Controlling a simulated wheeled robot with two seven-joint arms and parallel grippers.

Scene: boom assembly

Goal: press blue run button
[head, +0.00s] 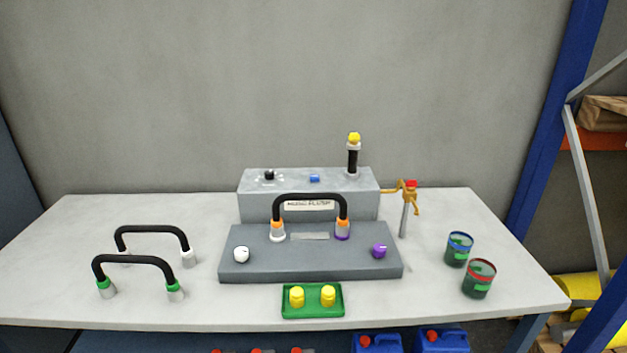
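The blue run button (314,178) is a small blue block on top of the grey machine box (250,206) at the back middle of the table. It lies between a black knob (269,175) on the left and a black post with a yellow top (354,138) on the right. A black hose with orange ends (309,197) arches in front of the box and hides part of its label. Neither of my grippers shows in the head view.
A grey base with a white knob (241,254) and a purple knob (379,251) stands in front. Two black hoses (135,261) stand left. A green tray (313,313) holds yellow pieces. Two cans (478,279) and a metal post (404,218) stand right.

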